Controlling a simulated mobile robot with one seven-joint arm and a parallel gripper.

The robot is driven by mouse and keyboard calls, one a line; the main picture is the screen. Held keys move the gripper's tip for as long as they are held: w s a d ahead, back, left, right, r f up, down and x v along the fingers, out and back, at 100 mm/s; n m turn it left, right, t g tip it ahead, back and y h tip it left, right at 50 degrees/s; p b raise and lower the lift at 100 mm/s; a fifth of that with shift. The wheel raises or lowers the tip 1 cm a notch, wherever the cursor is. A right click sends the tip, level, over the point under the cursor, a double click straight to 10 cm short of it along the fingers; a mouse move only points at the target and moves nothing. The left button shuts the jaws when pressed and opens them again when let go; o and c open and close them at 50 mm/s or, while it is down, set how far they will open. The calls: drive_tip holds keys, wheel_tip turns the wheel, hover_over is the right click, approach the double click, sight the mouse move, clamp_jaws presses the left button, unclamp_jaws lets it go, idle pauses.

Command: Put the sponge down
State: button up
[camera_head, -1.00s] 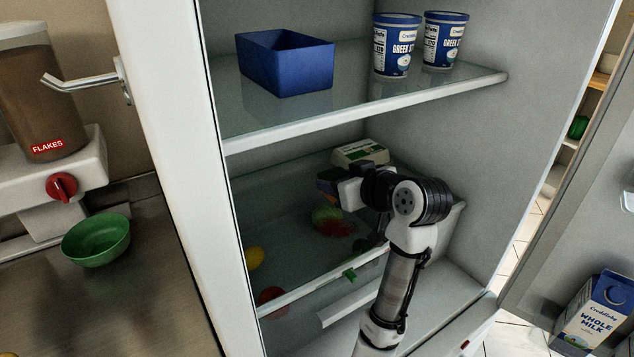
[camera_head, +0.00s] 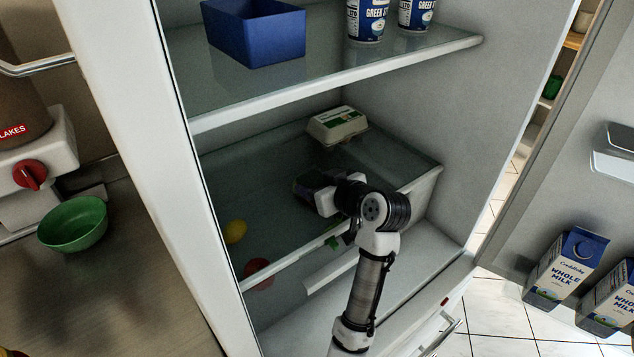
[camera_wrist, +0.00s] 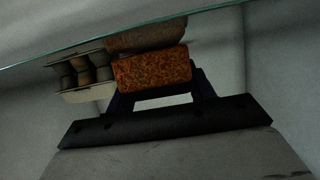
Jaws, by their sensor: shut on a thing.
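My gripper (camera_head: 310,190) is inside the open fridge, below the upper glass shelf and over the lower glass level. In the wrist view the sponge (camera_wrist: 153,70), an orange-brown speckled block, sits between the dark fingers, and my gripper is shut on it. A second brown block shape directly above it looks like its reflection in the glass. In the head view the sponge is too dark to tell from the fingers. Whether it touches anything beneath cannot be told.
An egg carton (camera_head: 337,125) stands behind the gripper; it also shows in the wrist view (camera_wrist: 85,75). A yellow fruit (camera_head: 235,231) and a red one (camera_head: 258,273) lie at left. The upper shelf (camera_head: 340,80) holds a blue bin (camera_head: 254,35) and two yogurt tubs.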

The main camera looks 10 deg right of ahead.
drive_tip(key=shift+f, duration=0.2)
drive_tip(key=o, duration=0.9)
drive_tip(key=shift+o, duration=0.7)
